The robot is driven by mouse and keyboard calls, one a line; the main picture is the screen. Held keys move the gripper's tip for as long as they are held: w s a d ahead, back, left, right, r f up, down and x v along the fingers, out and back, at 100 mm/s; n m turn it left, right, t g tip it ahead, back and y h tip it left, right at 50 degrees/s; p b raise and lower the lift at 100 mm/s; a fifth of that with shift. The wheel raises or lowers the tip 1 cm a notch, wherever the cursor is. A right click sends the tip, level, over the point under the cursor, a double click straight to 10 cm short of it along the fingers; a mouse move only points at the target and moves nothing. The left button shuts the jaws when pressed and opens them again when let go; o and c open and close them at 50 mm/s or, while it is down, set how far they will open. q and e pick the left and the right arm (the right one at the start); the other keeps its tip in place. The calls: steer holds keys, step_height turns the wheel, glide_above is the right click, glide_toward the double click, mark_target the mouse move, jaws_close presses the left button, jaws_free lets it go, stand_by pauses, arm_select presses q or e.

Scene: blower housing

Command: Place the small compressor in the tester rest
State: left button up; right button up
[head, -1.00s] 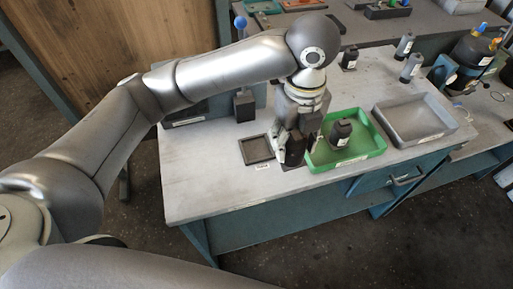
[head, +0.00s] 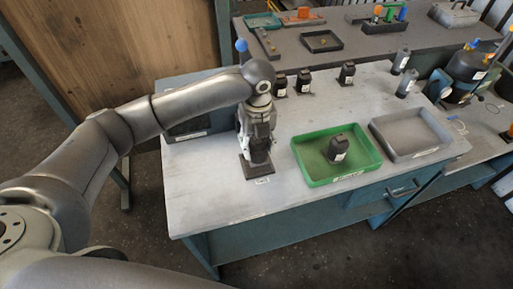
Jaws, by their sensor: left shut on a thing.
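My left gripper (head: 258,146) points down and is shut on a small dark compressor (head: 259,157), which the fingers mostly hide. It is at the dark square rest (head: 249,176) on the left of the light worktop. The compressor's lower end is over or inside the rest; I cannot tell whether it touches the bottom. The tester's blue ball knob (head: 241,45) shows behind my arm. My right gripper is not in view.
A green tray (head: 311,173) with one black compressor (head: 338,149) stands to the right, beside an empty grey tray (head: 436,147). Black units (head: 347,74) and grey cylinders (head: 405,84) stand along the back. The worktop's front left is clear.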

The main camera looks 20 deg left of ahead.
mark_target(256, 149)
arm_select(q)
steer(key=f, duration=0.1)
steer(key=f+p, duration=0.1)
steer(key=f, duration=0.1)
steer(key=shift+w+a, duration=0.1)
steer(key=shift+a, duration=0.1)
steer(key=shift+f, duration=0.2)
steer(key=shift+f, duration=0.15)
steer(key=o, duration=1.4)
steer(key=shift+o, duration=0.2)
step_height(256, 149, up, 11)
steer(key=shift+r+b, duration=0.1)
steer(key=shift+b, duration=1.15)
steer(key=shift+r, duration=0.55)
